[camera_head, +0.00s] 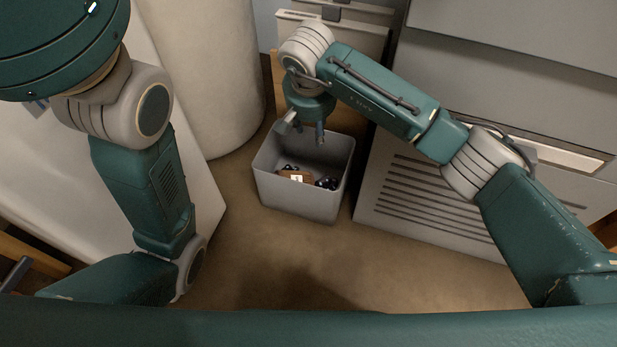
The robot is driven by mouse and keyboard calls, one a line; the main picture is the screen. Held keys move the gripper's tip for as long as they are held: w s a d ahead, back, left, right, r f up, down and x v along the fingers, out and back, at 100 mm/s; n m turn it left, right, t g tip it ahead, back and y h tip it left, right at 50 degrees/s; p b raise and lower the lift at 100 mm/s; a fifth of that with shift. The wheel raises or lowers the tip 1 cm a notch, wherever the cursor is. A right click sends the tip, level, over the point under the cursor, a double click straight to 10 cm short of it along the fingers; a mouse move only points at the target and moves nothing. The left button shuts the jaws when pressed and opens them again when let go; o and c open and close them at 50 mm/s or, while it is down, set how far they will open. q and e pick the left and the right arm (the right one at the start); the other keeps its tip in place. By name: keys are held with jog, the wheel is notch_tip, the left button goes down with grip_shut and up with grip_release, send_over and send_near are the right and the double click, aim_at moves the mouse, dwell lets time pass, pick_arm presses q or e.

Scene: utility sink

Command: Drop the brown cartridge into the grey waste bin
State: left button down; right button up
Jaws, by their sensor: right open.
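The grey waste bin (302,201) stands open-topped on the brown floor in the middle of the view. A brown cartridge (284,175) with a small white label lies inside it, among dark items. My right gripper (302,133) is above the back part of the bin, pointing down, with its fingers apart and nothing between them. The cartridge is below the fingers and apart from them. My left arm is folded at the left; its gripper does not show.
A grey louvred panel (430,205) stands close to the bin's right. A large pale cylinder (205,80) stands behind and left of the bin, beside a white surface (60,170). Dark round items (327,183) lie in the bin. The floor in front (350,265) is clear.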

jog(key=v, duration=1.1)
jog(key=shift+s+d, duration=0.1)
